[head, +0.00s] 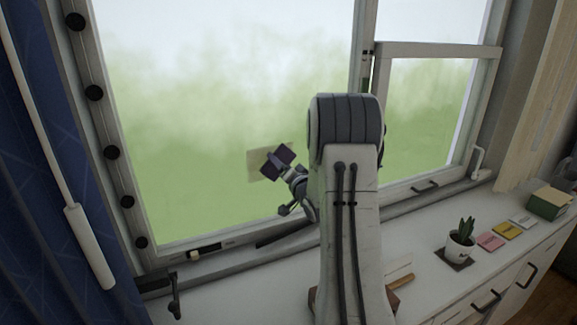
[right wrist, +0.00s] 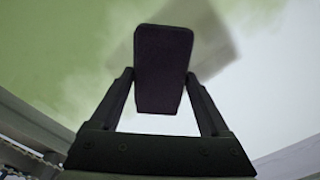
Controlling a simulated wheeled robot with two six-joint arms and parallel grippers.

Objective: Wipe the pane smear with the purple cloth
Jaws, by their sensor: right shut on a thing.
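The pane smear is a tan, roughly square patch (head: 256,166) on the large window pane (head: 190,110), low and near the middle of the head view. In the right wrist view the smear (right wrist: 215,42) shows as a grey-brown patch up and right of the cloth. My right gripper (right wrist: 159,78) is shut on the dark purple cloth (right wrist: 163,60), a folded pad. In the head view the cloth (head: 270,167) overlaps the right part of the smear; I cannot tell whether it touches the glass. My left gripper is not in view.
A small window sash (head: 382,110) is at the right. A white sill counter (head: 420,260) holds a potted cactus (head: 460,245), coloured cards (head: 507,231), a green box (head: 547,204) and a wooden-handled item (head: 400,279) partly behind my arm. A blue curtain (head: 50,200) hangs at the left.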

